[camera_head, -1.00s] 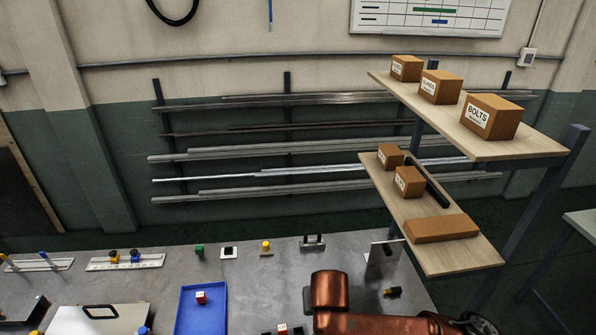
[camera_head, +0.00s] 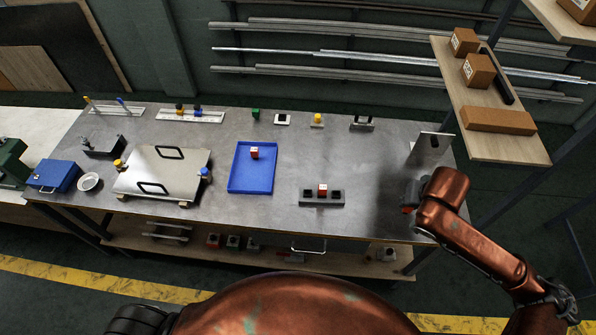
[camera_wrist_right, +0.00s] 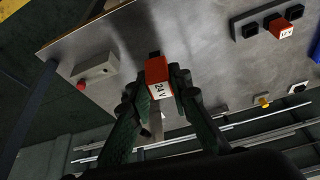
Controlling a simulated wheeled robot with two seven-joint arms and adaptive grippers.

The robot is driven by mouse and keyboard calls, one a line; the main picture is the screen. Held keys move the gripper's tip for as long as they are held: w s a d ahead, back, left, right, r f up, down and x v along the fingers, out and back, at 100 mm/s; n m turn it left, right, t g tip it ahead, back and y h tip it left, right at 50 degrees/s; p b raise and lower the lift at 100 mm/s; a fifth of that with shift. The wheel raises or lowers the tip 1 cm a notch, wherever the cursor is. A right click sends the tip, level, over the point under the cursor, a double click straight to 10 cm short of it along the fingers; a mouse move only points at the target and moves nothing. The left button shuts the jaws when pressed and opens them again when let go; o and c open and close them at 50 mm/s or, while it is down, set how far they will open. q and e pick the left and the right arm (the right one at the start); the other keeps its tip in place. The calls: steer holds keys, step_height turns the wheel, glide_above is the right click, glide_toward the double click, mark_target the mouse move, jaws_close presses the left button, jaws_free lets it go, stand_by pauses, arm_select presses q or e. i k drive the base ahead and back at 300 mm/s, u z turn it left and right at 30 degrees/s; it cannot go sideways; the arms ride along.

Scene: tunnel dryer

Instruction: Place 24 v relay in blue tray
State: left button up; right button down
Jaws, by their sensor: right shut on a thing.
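A red relay (camera_wrist_right: 157,70) with a white face marked 24 V is between the fingers of my right gripper (camera_wrist_right: 158,88), which is shut on it. In the head view my right gripper (camera_head: 410,195) is over the right end of the bench; the relay is mostly hidden there. The blue tray (camera_head: 246,181) lies left of it, near mid-bench, with one red and white relay (camera_head: 254,152) inside near its far side. A dark socket block (camera_head: 312,199) stands between tray and gripper, holding a red relay (camera_head: 322,189). My left gripper is out of view.
A metal sheet with black handles (camera_head: 160,172) lies left of the tray. An upright plate (camera_head: 430,148) stands behind my right gripper. A grey box with a red button (camera_wrist_right: 97,68) shows in the wrist view. Bare bench separates the tray and socket block.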

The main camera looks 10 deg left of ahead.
mark_target(252, 178)
steer(key=u, duration=0.8)
steer(key=i, duration=0.8)
steer(key=u, duration=0.55)
